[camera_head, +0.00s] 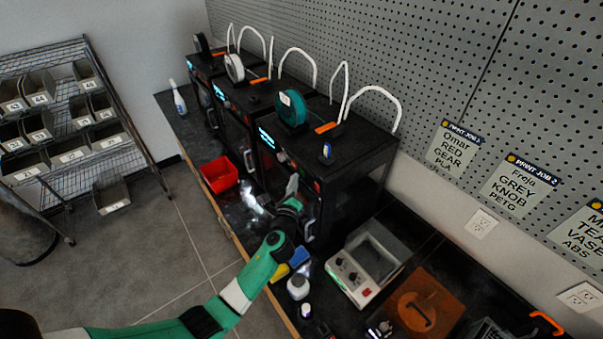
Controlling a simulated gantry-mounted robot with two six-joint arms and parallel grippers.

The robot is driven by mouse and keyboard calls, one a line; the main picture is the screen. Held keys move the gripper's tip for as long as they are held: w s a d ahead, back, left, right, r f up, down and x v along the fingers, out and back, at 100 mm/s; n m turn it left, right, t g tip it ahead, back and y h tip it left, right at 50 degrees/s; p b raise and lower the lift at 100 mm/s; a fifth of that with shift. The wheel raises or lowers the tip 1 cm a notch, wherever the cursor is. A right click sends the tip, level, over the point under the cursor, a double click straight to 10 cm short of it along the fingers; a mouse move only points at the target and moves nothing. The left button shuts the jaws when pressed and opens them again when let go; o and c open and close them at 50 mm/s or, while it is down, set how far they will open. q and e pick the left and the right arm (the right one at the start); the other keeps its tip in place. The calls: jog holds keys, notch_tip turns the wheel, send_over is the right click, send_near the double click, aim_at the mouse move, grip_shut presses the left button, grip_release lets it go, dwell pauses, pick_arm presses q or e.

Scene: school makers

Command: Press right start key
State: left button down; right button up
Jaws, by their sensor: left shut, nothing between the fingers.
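Three black 3D printers stand in a row on the bench. The right printer (340,165) is the nearest and carries a teal spool (291,108) on top. A lit blue display (267,138) shows at its upper front edge. A small red spot (317,187) shows on its front near the right corner; I cannot tell whether it is the start key. My left gripper (293,185) is shut and empty, close in front of this printer. I cannot tell whether it touches the front. My left arm hides part of the lower front. My right gripper is not in view.
A red bin (219,174) stands on the bench left of my gripper. A white bottle (298,286), a grey-white device (366,262) and an orange-brown board (425,303) lie to the right. A pegboard wall (430,60) rises behind the printers. A wire rack (70,130) stands left.

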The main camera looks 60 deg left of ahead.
pick_arm(q)
jog(key=s+p, duration=0.2)
jog(key=s, duration=0.4)
jog(key=shift+d+p, duration=0.25)
jog(key=shift+p, duration=0.15)
dwell(0.4)
